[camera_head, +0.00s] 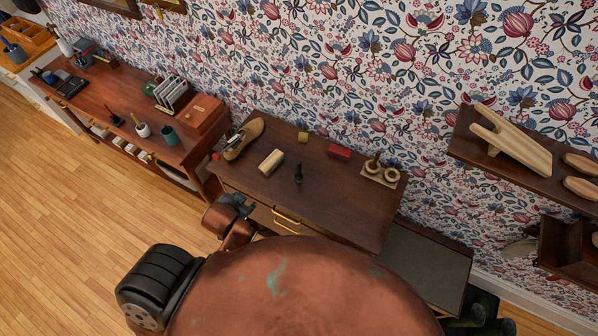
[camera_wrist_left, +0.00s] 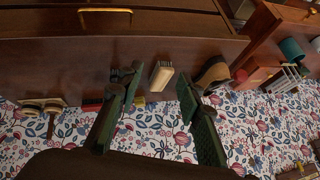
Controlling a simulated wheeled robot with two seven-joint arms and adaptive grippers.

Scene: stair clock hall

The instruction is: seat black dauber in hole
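The black dauber (camera_head: 298,173) stands upright on the dark wooden desk (camera_head: 330,205). In the left wrist view it seems mostly hidden behind one finger. A pale holder (camera_head: 368,177) with two ringed holes lies at the desk's right end; a brown-handled piece stands at its left ring, while the right ring (camera_head: 392,174) looks empty. The holder also shows in the left wrist view (camera_wrist_left: 33,103). My left gripper (camera_head: 240,203) is at the desk's front left, apart from the dauber. In the left wrist view its green fingers (camera_wrist_left: 157,80) are spread with nothing held. My right gripper is not seen.
A wooden shoe form (camera_head: 243,138), a yellow tin (camera_head: 303,137) and a red box (camera_head: 339,152) are farther back. A side table (camera_head: 125,95) stands left; a shelf (camera_head: 480,150) hangs right. The desk's front right is clear.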

